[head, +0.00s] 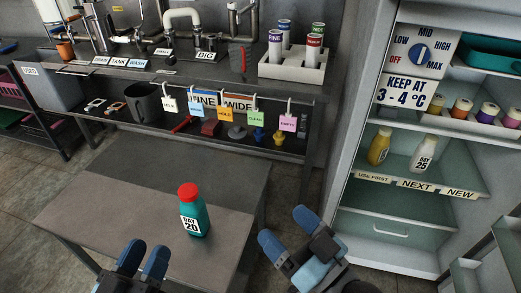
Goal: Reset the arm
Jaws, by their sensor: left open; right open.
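My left gripper (146,262) is at the bottom of the head view, in front of the grey table (110,195). Its two blue-tipped fingers are apart with nothing between them. My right gripper (287,228) is to the right of the table, between it and the open fridge. Its blue fingers are spread and empty. A teal bottle (194,215) with a red cap and a "DAY 20" label stands upright on the table, apart from both grippers. My arms beyond the grippers are mostly cut off by the lower edge.
The open fridge (414,196) at right holds a yellow bottle (379,146) and a white "DAY 25" bottle (422,154) on a labelled shelf. A dial (422,54) is above. A counter behind carries a rack (292,70) of several cylinders. The table's left half is clear.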

